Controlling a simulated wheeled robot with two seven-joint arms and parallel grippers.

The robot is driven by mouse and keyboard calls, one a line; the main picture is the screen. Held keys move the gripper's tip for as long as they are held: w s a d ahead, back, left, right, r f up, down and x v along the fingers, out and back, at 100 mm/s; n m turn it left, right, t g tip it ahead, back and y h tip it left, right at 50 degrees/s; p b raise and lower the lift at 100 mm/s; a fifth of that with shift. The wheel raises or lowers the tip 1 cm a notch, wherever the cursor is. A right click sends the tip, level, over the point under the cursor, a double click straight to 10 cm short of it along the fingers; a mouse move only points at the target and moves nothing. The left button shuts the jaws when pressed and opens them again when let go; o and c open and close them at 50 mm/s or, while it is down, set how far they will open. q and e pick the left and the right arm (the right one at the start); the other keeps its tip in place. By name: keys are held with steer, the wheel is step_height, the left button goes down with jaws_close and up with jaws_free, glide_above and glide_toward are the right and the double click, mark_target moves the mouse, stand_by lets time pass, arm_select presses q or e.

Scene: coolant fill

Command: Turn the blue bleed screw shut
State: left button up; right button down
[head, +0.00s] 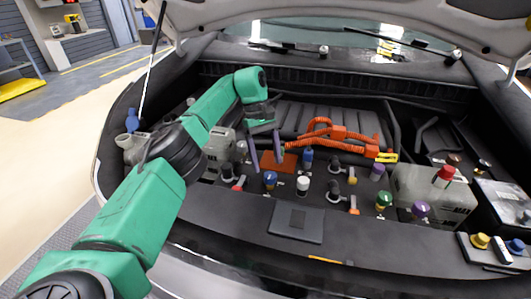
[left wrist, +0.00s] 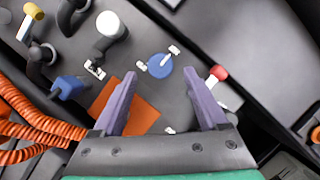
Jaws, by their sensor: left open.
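The blue bleed screw (head: 270,178) is a round blue top on a pale body, in the row of fittings at the front of the engine bay. In the left wrist view the blue disc (left wrist: 159,66) has small white tabs at its sides. It lies ahead of and between the fingertips. My left gripper (head: 268,164) is open, with its two purple fingers pointing down just above and behind the screw. In the left wrist view the open fingers (left wrist: 160,74) hold nothing, and I cannot tell whether they touch the screw. My right gripper is in neither view.
A red-handled lever (head: 239,184) and a white cap (head: 303,184) flank the screw. A blue plug (head: 308,157) and orange hoses (head: 335,134) lie behind to the right. An orange plate (left wrist: 142,117) lies under the fingers. The raised hood (head: 330,14) hangs above.

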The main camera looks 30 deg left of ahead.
arm_select(q)
steer(key=shift+p+v, duration=0.65)
steer(key=shift+v, duration=1.3)
